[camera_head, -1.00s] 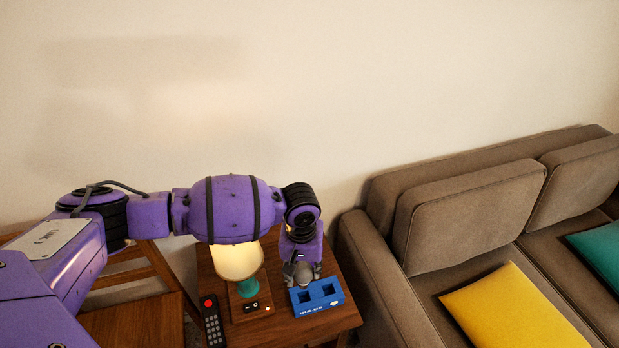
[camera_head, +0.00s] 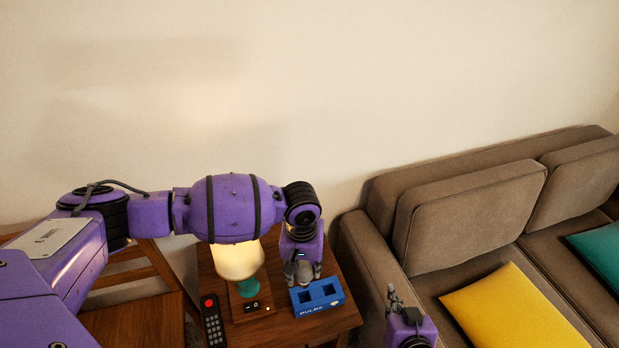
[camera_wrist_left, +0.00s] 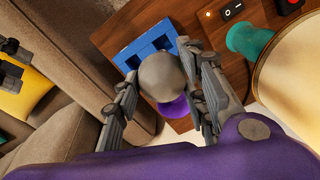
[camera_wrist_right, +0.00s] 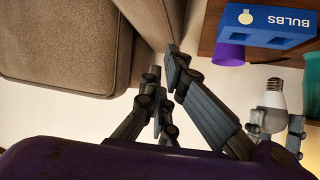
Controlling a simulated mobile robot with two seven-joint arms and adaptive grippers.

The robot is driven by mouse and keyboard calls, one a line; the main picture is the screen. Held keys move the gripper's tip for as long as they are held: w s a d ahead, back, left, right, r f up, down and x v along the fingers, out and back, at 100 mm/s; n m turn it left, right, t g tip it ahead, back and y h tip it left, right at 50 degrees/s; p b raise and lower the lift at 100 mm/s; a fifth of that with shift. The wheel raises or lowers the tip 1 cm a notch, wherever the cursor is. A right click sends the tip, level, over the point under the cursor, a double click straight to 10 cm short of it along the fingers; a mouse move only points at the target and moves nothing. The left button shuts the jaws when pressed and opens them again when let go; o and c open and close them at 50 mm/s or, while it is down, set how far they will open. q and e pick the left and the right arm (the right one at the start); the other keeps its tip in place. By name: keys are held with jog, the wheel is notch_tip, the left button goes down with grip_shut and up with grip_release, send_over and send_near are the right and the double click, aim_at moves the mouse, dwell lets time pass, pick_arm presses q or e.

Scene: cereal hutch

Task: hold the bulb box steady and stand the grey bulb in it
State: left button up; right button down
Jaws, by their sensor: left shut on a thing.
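The blue bulb box (camera_head: 337,299) stands on the wooden side table with two square openings facing up. It also shows in the right wrist view (camera_wrist_right: 268,20), where its front reads BULBS. My left gripper (camera_head: 303,280) points down just behind the box and is shut on the grey bulb (camera_wrist_left: 162,77). The bulb's screw base shows in the right wrist view (camera_wrist_right: 273,86), apart from the box. My right gripper (camera_wrist_right: 163,64) is off to the right of the table, away from the box. Nothing shows in its fingers, which stand close together; how far they are open is unclear.
A lit lamp with a teal stem (camera_head: 248,288) and a black remote (camera_head: 212,320) are left of the box. A purple object (camera_wrist_right: 228,54) stands by the box. The brown sofa (camera_head: 375,270) with a yellow cushion (camera_head: 515,310) is to the right.

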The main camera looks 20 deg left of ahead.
jog(key=w+a+r+n+g+y, duration=0.25)
jog(key=w+a+n, duration=0.25)
jog(key=w+a, duration=0.7)
jog(key=s+f+n+g, duration=0.1)
jog(key=g, duration=0.1)
jog(key=s+a+f+n+g, duration=0.1)
jog(key=s+f+n, duration=0.1)
jog(key=s+a+f+n+g, duration=0.1)
jog(key=s+f+g, duration=0.1)
jog(key=shift+a+f+g+h, duration=0.15)
jog(key=shift+f+g+h, duration=0.1)
jog(key=shift+g, duration=0.1)
jog(key=shift+s+n, duration=0.4)
jog(key=shift+f, duration=2.5)
